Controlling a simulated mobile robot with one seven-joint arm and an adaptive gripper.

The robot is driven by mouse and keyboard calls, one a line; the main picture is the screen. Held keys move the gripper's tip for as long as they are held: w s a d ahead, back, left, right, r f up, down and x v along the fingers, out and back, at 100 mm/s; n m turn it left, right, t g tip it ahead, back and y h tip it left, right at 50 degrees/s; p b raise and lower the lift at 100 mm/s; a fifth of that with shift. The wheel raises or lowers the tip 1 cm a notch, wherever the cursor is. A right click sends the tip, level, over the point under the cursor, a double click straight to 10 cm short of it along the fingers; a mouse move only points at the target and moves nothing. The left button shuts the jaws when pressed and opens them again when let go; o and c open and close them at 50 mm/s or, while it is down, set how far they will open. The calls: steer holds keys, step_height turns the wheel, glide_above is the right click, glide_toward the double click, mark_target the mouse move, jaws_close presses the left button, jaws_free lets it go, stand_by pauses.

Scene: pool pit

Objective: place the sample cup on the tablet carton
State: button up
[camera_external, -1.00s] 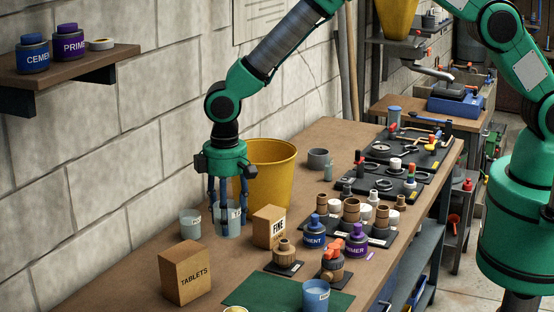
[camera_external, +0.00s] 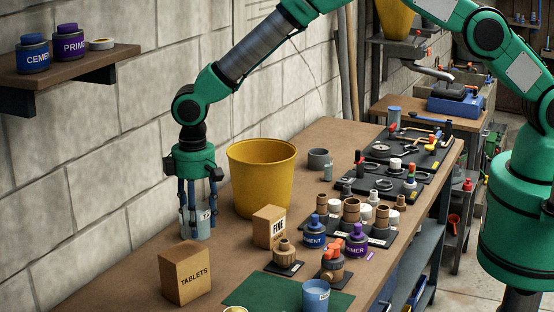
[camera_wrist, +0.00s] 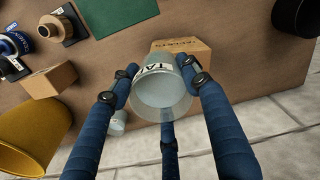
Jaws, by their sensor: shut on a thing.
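My gripper (camera_external: 198,205) is shut on a translucent grey cup (camera_external: 198,228) with a white label, above the bench near the wall. The cup fills the middle of the wrist view (camera_wrist: 160,100), mouth toward the camera, with blue fingers around it. Its label is only partly readable there. The tablet carton (camera_external: 185,275), a brown box marked TABLETS, stands nearer the external camera than the cup. It shows beyond the cup in the wrist view (camera_wrist: 190,48), partly covered. A second small labelled cup (camera_wrist: 118,122) stands on the bench; in the external view it is mostly hidden behind the gripper and held cup.
A yellow bucket (camera_external: 262,180) stands just right of my gripper. A FINE carton (camera_external: 268,227) is in front of it. Fittings, CEMENT and PRIMER jars, a green mat (camera_external: 255,294) and a blue cup (camera_external: 316,297) stand farther right. The wall is close on the left.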

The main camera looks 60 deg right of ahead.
steer(key=shift+f+p, duration=0.5)
steer(key=shift+f, duration=1.25)
steer(key=shift+f, duration=0.1)
steer(key=o, duration=1.3)
step_height(320, 180, up, 12)
steer(key=shift+r+b, duration=0.15)
steer(key=shift+b, duration=0.95)
